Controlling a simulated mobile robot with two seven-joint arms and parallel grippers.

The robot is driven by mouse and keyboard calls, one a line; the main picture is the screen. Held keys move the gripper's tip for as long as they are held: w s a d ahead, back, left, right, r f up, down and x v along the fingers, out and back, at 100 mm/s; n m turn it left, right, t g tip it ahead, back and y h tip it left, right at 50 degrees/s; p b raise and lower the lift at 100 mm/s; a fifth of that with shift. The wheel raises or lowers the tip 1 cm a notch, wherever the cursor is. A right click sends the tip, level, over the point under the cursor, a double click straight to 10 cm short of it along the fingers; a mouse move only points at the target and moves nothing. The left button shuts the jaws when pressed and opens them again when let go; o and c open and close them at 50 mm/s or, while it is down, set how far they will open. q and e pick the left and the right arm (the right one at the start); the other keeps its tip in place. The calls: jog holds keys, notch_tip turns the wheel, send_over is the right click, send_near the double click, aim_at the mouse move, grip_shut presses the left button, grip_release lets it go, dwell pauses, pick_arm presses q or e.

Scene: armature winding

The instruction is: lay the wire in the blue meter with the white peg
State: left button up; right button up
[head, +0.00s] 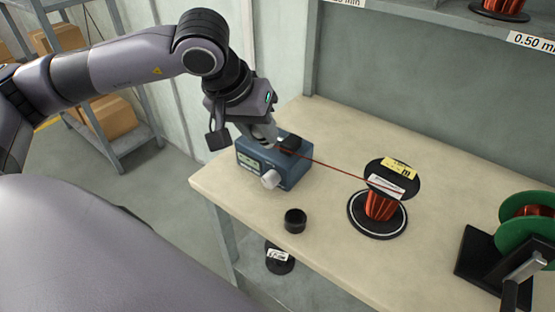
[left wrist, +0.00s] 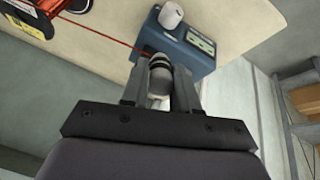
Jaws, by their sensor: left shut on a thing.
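The blue meter (head: 250,158) stands near the table's left edge, with a small display and a white peg (head: 271,179) on its front. It also shows in the left wrist view (left wrist: 190,58), with the white peg (left wrist: 171,15) at its top. My left gripper (head: 272,140) is shut on the red wire (head: 335,168) at the back of the meter. The wire runs taut from the gripper to the copper spool (head: 381,205). In the left wrist view the wire (left wrist: 105,36) meets my fingertips (left wrist: 160,62), which partly hide the meter. Whether the wire touches the meter cannot be told. My right gripper is not in view.
A black cap (head: 295,220) lies in front of the meter. A green-flanged spool on a black stand (head: 490,262) is at right. The table (head: 330,125) is clear behind the meter.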

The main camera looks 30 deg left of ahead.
pick_arm(q)
jog(key=s+a+r+n+t+b, duration=0.1)
jog(key=a+r, duration=0.2)
jog(key=a, duration=0.1)
jog(key=shift+w+d+f, duration=0.15)
jog(key=shift+w+f, duration=0.35)
jog(key=shift+w, duration=0.6)
jog(key=shift+w+d+f, duration=0.15)
jog(key=shift+w+f, duration=0.35)
jog(key=shift+w, duration=0.65)
jog(key=shift+w+d+f, duration=0.15)
jog(key=shift+w+f, duration=0.35)
jog(key=shift+w, duration=0.6)
